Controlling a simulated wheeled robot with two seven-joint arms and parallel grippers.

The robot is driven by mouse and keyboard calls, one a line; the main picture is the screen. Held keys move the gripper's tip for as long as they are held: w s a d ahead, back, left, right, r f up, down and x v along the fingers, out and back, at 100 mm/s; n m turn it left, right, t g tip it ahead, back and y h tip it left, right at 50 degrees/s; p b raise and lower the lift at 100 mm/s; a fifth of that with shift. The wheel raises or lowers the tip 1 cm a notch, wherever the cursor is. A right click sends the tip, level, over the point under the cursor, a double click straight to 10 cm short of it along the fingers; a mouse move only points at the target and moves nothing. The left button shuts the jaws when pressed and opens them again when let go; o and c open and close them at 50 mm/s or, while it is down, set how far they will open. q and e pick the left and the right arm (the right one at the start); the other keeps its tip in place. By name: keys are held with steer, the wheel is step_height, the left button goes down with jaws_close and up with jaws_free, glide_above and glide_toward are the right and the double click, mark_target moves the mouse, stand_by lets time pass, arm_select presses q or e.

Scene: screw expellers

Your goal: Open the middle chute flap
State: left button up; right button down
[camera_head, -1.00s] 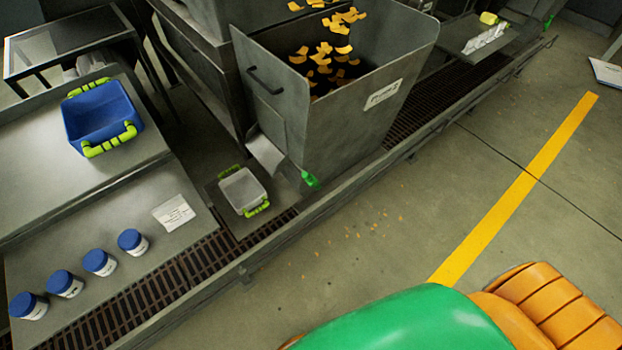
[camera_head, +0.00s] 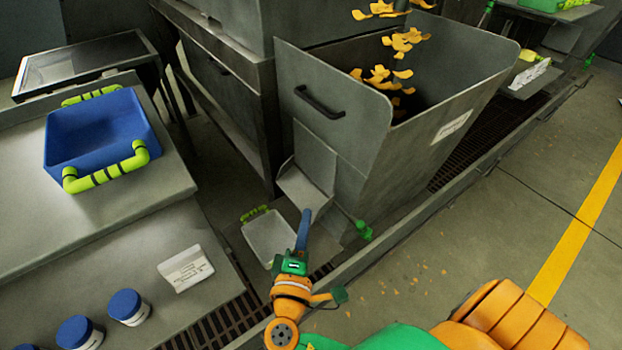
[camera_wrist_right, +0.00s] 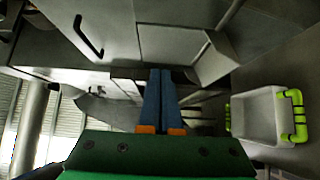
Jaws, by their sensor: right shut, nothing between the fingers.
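The grey hopper (camera_head: 400,140) holds yellow flakes. A grey metal chute (camera_head: 303,190) sticks out low on its left side, below a flat plate (camera_head: 315,152). A green handle (camera_head: 363,230) sits right of the chute. The chute (camera_wrist_right: 216,58) also shows in the right wrist view, but no green handle is seen there. My right gripper (camera_head: 306,214) is shut and empty, its blue fingers pointing up in front of the chute mouth in the head view. The shut fingers (camera_wrist_right: 161,72) also show in the wrist view. Whether they touch the chute cannot be told. My left gripper is not in view.
A white tray with green handles (camera_head: 270,238) stands below the chute, close to my right gripper. A blue crate (camera_head: 100,135) and several blue-lidded jars (camera_head: 128,307) are on the left benches. A rail (camera_head: 400,218) runs along the hopper's front. Open floor lies right.

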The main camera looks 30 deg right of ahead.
steer(key=shift+s+d+r, duration=0.15)
steer(key=shift+s, duration=0.05)
glide_toward(330, 166)
steer(key=w, duration=0.4)
steer(key=d+p, duration=0.1)
steer(key=d, duration=0.2)
steer(key=shift+w+p, duration=0.15)
steer(key=shift+p, duration=0.25)
steer(key=shift+d, duration=0.4)
steer(key=shift+m+g+y, duration=0.7)
steer(key=shift+m+y, duration=0.1)
steer(key=shift+m, duration=0.1)
steer(key=d+p, duration=0.1)
steer(key=d, duration=0.1)
steer(key=d+p, duration=0.2)
steer(key=shift+w+d+r, duration=0.15)
steer(key=shift+w+d, duration=0.05)
steer(key=shift+d, duration=0.15)
